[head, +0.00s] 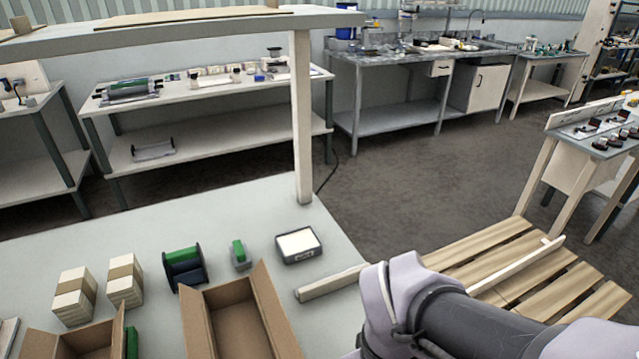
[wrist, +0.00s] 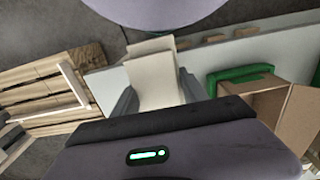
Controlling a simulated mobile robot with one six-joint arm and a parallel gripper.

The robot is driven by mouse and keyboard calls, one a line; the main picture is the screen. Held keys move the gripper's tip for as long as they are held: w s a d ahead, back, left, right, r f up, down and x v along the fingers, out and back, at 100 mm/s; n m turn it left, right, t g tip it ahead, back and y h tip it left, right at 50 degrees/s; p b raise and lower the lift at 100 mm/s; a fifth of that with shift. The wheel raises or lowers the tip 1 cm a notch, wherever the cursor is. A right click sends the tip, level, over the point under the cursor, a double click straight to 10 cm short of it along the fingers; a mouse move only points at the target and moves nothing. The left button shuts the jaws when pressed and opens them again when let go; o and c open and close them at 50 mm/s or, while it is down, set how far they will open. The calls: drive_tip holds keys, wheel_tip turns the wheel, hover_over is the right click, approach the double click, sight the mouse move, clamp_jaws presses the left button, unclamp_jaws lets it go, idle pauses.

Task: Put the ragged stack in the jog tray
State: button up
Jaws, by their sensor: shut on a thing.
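The ragged stack (wrist: 150,62) is a pile of off-white sheets with uneven, stepped edges, seen in the wrist view. My gripper (wrist: 157,94) is shut on it, one dark grey finger on each side. The stack is tilted in the picture and is held over the edge of the light worktable. A green-rimmed thing (wrist: 240,72) lies beside a cardboard box in the wrist view; I cannot tell whether it is the jog tray. In the head view my gripper and the stack are out of sight; only my arm shows at lower right.
Open cardboard boxes (head: 232,315) stand at the worktable's front. Banded stacks (head: 75,295), a green roll dispenser (head: 184,267) and a dark tray with a white top (head: 299,246) stand behind. A post (head: 301,120) rises from the table. A wooden pallet (head: 540,270) lies right.

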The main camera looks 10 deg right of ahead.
drive_tip(key=w+d+p, duration=0.1)
drive_tip(key=w+p, duration=0.2)
drive_tip(key=w, duration=0.1)
drive_tip(key=w+d+f+p, duration=0.1)
drive_tip(key=w+p, duration=0.3)
drive_tip(key=w, duration=0.1)
drive_tip(key=w+d+p, duration=0.1)
drive_tip(key=w+p, duration=0.3)
drive_tip(key=w, duration=0.1)
drive_tip(key=shift+f, duration=0.2)
drive_tip(key=f, duration=0.1)
drive_tip(key=f+b, duration=0.1)
drive_tip(key=f, duration=0.1)
drive_tip(key=shift+w+f, duration=0.25)
drive_tip(key=shift+f, duration=0.1)
drive_tip(key=shift+r, duration=0.15)
drive_tip(key=o, duration=1.5)
drive_tip(key=shift+c, duration=0.2)
